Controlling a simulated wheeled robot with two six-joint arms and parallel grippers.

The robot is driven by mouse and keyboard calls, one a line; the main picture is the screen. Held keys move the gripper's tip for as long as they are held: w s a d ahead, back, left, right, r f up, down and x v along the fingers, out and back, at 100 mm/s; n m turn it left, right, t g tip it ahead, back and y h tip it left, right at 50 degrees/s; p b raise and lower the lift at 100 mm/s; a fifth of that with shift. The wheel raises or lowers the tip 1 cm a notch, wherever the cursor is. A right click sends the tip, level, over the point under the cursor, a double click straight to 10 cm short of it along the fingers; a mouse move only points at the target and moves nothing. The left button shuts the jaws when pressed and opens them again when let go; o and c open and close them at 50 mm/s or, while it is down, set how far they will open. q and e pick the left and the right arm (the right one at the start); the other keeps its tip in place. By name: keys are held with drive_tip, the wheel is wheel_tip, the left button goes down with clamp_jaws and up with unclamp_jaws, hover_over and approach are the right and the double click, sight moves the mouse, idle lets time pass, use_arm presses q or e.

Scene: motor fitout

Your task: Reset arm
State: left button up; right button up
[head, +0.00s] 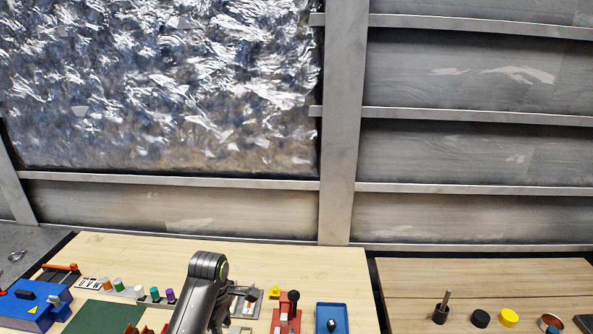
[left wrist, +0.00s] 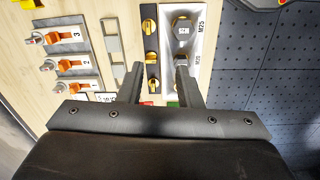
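In the left wrist view my left gripper (left wrist: 160,82) is open, with its two dark fingers apart and nothing between them. It hangs over the wooden board, near a light plate (left wrist: 199,42) marked M25 and M20 that carries metal hex parts. In the head view a dark grey arm link (head: 202,290) of mine rises from the bottom edge in front of the bench; no fingertips show clearly there. My right gripper is in neither view.
The wooden bench (head: 330,262) holds a blue box (head: 30,308), coloured pegs (head: 143,291), a red fixture (head: 287,315) and a blue tray (head: 331,318). A second wooden top (head: 480,275) carries small round parts. Orange-handled switches (left wrist: 73,64) are left of my left gripper.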

use_arm(q)
drive_tip(key=s+a+f+m+t, duration=0.1)
drive_tip(key=s+a+f+m, duration=0.3)
drive_tip(key=s, duration=0.5)
drive_tip(key=s+a+f+m+t, duration=0.1)
drive_tip(key=s+a+f+m, duration=0.25)
drive_tip(key=s, duration=0.55)
drive_tip(key=s+a+r+m+y, duration=0.1)
drive_tip(key=s+r+m, duration=0.15)
drive_tip(key=s, duration=0.25)
drive_tip(key=s+a+r+m+t, duration=0.1)
drive_tip(key=s+m, duration=0.2)
drive_tip(key=s, duration=0.3)
drive_tip(key=s+a+r+m+y, duration=0.1)
drive_tip(key=s+a+m, duration=0.1)
drive_tip(key=s, duration=0.3)
wheel_tip(320, 180, down, 30)
drive_tip(key=a+g+b, duration=0.1)
drive_tip(key=b, duration=0.6)
drive_tip(key=s+f+b, duration=0.2)
drive_tip(key=s+f, duration=0.5)
drive_tip(key=f, duration=0.4)
drive_tip(key=s+d+f+g+h+b, duration=0.1)
drive_tip(key=s+f+b, duration=0.2)
drive_tip(key=s+f, duration=0.5)
wheel_tip(320, 180, down, 3)
drive_tip(key=shift+s+f+m, duration=0.1)
drive_tip(key=shift+s+m, duration=0.2)
